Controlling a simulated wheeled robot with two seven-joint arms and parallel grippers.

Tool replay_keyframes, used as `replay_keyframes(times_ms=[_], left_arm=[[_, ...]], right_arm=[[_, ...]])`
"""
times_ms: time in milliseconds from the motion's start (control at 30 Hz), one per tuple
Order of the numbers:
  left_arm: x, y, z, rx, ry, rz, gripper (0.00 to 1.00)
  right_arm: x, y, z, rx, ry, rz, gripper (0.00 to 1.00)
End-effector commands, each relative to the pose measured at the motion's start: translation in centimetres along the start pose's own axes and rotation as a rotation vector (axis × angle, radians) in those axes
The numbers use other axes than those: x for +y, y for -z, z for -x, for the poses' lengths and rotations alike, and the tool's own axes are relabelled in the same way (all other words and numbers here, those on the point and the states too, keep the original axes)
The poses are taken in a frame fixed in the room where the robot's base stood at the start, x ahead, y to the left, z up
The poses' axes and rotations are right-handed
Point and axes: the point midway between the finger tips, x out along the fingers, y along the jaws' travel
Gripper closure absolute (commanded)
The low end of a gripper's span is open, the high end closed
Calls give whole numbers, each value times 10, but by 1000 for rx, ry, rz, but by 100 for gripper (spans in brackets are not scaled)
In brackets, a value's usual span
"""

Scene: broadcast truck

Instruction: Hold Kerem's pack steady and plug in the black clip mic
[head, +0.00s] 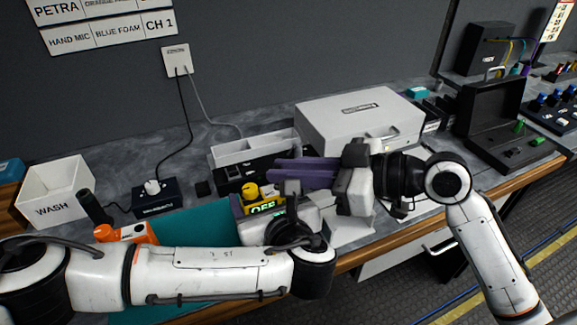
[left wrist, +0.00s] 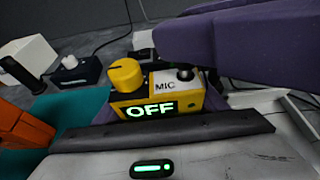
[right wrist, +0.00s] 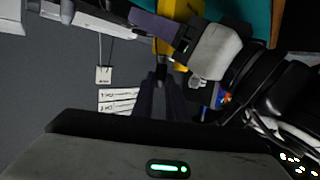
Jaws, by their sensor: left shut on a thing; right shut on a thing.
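Kerem's pack (head: 247,210) is a yellow box with a yellow knob, a MIC label and a green display reading OFF. It shows closely in the left wrist view (left wrist: 160,107), roughly upright. My left gripper (head: 264,204) is shut on the pack, its body in front of it. My right gripper (head: 278,170) reaches in from the right, purple fingers over the pack's top. In the right wrist view, its fingers are shut on a small black plug (right wrist: 161,73) at the pack's MIC end. I cannot tell how deep the plug sits. The mic's clip and cable are not clearly visible.
A grey tray (head: 255,148) and white case (head: 360,120) stand behind. An open black case (head: 505,125) is right. The teal mat (head: 195,228) is partly bare.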

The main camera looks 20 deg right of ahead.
Motion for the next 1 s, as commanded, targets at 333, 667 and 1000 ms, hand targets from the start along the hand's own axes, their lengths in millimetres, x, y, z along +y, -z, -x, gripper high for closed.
replay_keyframes(times_ms=[333, 667, 1000], left_arm=[[0, 0, 0, -1, -1, 0, 62], [0, 0, 0, -1, -1, 0, 62], [0, -1, 0, -1, -1, 0, 62]], right_arm=[[0, -9, -2, -2, 0, -2, 100], [0, -13, -4, -2, 0, 0, 66], [0, -13, 0, -2, -2, 1, 66]])
